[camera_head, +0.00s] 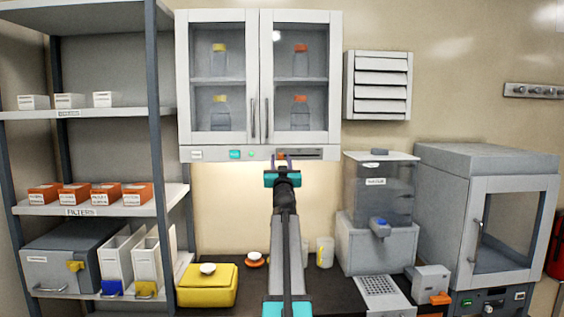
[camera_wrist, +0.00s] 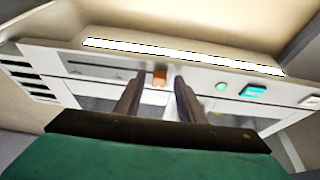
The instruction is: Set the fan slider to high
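The fan slider is an orange knob (camera_wrist: 160,77) in a dark slot on the white panel under the wall cabinet. In the wrist view the knob is at the right end of the slot, which runs off to its left. In the head view the orange knob (camera_head: 281,155) is at the slot's left end, partly hidden by my gripper. My gripper (camera_head: 283,160) is raised to the panel. In the wrist view my gripper (camera_wrist: 160,80) is open, its two dark fingertips apart on either side of the knob, with gaps showing. Whether they touch the panel I cannot tell.
On the same panel are a teal display (camera_wrist: 253,91) and a round green button (camera_wrist: 221,86), close beside the slider. A lit strip (camera_wrist: 180,56) runs along the panel's edge. The glass-door cabinet (camera_head: 259,80) is directly above. A yellow box (camera_head: 207,287) stands below.

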